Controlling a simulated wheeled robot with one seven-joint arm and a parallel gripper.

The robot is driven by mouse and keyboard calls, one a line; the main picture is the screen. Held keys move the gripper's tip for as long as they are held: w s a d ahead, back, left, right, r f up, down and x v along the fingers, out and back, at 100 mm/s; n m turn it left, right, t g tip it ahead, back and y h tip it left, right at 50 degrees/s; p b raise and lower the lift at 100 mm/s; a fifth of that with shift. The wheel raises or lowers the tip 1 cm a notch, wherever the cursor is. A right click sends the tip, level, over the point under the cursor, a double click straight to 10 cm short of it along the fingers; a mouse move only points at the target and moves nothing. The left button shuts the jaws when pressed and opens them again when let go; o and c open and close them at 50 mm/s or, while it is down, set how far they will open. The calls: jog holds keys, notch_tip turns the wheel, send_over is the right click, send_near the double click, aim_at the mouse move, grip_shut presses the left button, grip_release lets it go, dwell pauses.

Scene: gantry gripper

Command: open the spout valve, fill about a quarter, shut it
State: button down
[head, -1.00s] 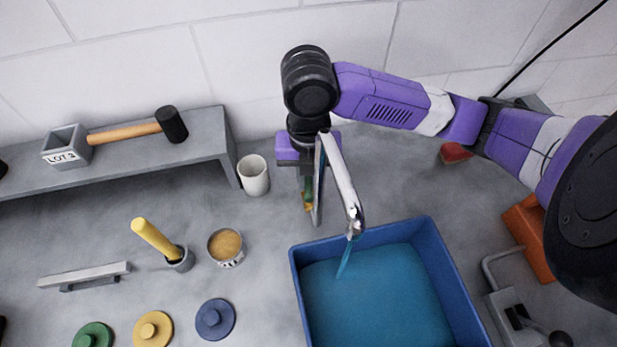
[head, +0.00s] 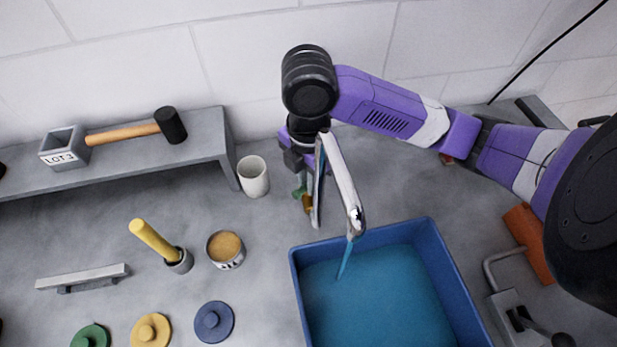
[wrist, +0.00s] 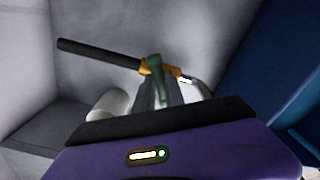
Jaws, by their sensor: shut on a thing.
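The chrome spout (head: 342,180) leans out over the blue tub (head: 375,233). A thin blue stream (head: 346,258) runs from its tip into the blue liquid (head: 385,300), which spreads across the tub's inside; its exact depth is hard to read from above. The green valve handle (head: 299,191) sits by the brass valve body (head: 307,204), behind the spout. My gripper (head: 297,172) is at the valve, shut on the green handle. In the wrist view the handle (wrist: 155,68) stands between the finger ends, with the brass body (wrist: 148,67) and a dark pipe behind it.
A white cup (head: 253,177) stands left of my gripper, near the grey shelf (head: 120,160) with a mallet and a LOT 3 box. A tin (head: 226,249), a yellow-handled tool (head: 155,240) and coloured lids lie at left. An orange object (head: 528,240) lies right of the tub.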

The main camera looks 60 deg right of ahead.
jog(key=m+p, duration=0.1)
jog(key=m, duration=0.3)
jog(key=shift+r+m, duration=0.1)
jog(key=shift+m, duration=0.2)
jog(key=shift+m+p, duration=0.75)
jog(key=shift+m, duration=1.05)
jog(key=c, duration=1.3)
grip_release()
jog(key=shift+c, duration=0.2)
jog(key=shift+r+p, duration=0.6)
jog(key=shift+r, duration=3.2)
